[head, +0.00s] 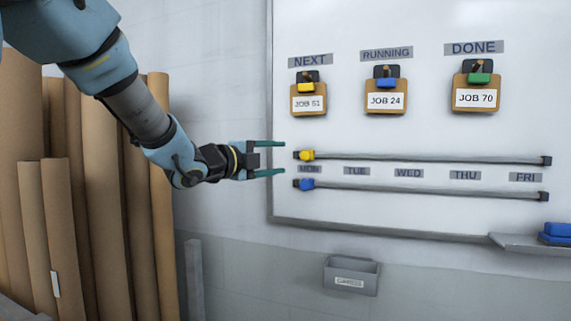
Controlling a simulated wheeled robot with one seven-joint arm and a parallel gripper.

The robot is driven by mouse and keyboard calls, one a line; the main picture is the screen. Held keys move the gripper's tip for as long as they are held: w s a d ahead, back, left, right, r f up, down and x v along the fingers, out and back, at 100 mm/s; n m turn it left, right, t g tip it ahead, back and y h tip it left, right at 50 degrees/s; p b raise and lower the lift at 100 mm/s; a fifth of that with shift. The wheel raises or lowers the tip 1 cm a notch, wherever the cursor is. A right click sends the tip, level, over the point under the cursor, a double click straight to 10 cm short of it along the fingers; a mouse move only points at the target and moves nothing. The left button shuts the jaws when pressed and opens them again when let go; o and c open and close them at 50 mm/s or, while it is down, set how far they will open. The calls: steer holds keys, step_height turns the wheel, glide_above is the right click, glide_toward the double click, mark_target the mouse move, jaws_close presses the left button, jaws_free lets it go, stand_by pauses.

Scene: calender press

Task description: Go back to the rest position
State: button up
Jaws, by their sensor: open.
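My gripper (284,158) is open and empty. Its two teal fingers point right, toward the left end of two horizontal rails on the whiteboard (420,120). The upper rail (430,159) carries a yellow slider (307,155) at its left end. The lower rail (430,191) carries a blue slider (307,184) at its left end, near the MON label. Both sliders lie just right of the fingertips in the picture. The gap in depth between fingers and board cannot be told. My arm reaches in from the upper left.
Job tags hang under NEXT (308,98), RUNNING (386,98) and DONE (477,97). A grey bin (351,275) is on the wall below the board. Blue blocks (556,234) sit on a ledge (515,241) at right. Tall brown rolls (100,185) stand at left, behind my arm.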

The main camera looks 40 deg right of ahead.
steer(key=shift+a, duration=0.2)
stand_by(0.4)
steer(key=w+a+f+n+t+y, duration=0.65)
steer(key=w+a+f+n, duration=0.5)
steer(key=a, duration=0.25)
steer(key=a+f+n+g+y, duration=0.1)
steer(key=a+f+n+y, duration=0.3)
steer(key=a, duration=0.4)
steer(key=a+f+n+y, duration=0.3)
steer(key=a+f+n, duration=0.2)
steer(key=a, duration=0.3)
steer(key=s+a+f+n+g+y, duration=0.2)
steer(key=s+a+f+n, duration=0.3)
steer(key=s+a, duration=0.3)
steer(key=s+a+f+n+g+y, duration=0.2)
steer(key=s+a+f+n+g, duration=0.3)
steer(key=s+a+n, duration=0.2)
steer(key=shift+s+a+f, duration=0.15)
steer(key=shift+s+a, duration=0.4)
steer(key=shift+a, duration=0.1)
